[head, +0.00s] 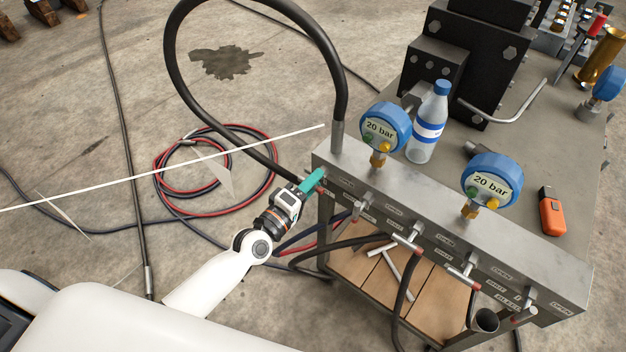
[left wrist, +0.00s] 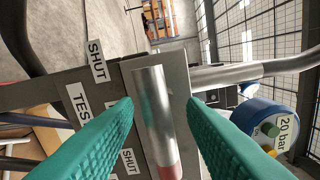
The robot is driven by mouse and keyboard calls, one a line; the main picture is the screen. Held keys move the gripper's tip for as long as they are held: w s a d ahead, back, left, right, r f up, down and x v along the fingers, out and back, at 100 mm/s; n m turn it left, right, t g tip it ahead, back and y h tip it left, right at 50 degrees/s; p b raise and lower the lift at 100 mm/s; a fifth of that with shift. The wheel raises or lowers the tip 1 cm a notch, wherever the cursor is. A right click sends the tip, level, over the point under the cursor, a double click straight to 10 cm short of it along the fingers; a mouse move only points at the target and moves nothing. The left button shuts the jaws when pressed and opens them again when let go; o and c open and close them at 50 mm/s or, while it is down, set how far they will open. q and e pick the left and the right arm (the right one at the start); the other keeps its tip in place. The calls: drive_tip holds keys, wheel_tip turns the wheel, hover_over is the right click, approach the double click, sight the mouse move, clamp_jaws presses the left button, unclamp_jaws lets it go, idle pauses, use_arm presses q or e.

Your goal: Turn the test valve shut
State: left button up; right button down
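The test valve's handle (left wrist: 152,115) is a grey metal bar with a red end, in the middle of the left wrist view. A TEST label (left wrist: 80,103) and a SHUT label (left wrist: 97,61) are on the plate beside it. My left gripper (left wrist: 160,104) is open, with one teal finger on each side of the handle. The left finger looks very close to it; I cannot tell if it touches. In the head view my left gripper (head: 313,182) is at the left end of the grey manifold (head: 440,225) and mostly hides this handle. My right gripper is not in view.
Several other valve handles (head: 405,243) line the manifold's front to the right. Two blue 20 bar gauges (head: 385,128) stand on top. A black hose (head: 172,60) loops up from the left end. A bottle (head: 428,125) and an orange device (head: 552,212) are on the bench.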

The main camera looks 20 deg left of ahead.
use_arm(q)
drive_tip(key=shift+w+d, duration=0.1)
drive_tip(key=shift+w, duration=0.15)
clamp_jaws()
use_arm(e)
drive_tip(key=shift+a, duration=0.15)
use_arm(q)
drive_tip(key=shift+m, duration=0.3)
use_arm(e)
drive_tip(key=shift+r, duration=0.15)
use_arm(q)
drive_tip(key=m+p, duration=0.1)
drive_tip(key=m, duration=0.3)
drive_tip(key=shift+p, duration=0.4)
drive_tip(key=m+p, duration=0.1)
drive_tip(key=m, duration=0.2)
drive_tip(key=shift+m, duration=0.4)
drive_tip(key=m+p, duration=0.1)
drive_tip(key=m, duration=0.3)
drive_tip(key=shift+m+p, duration=0.3)
drive_tip(key=shift+p, duration=0.05)
drive_tip(key=m+p, duration=0.1)
drive_tip(key=m, duration=0.3)
drive_tip(key=shift+m, duration=0.4)
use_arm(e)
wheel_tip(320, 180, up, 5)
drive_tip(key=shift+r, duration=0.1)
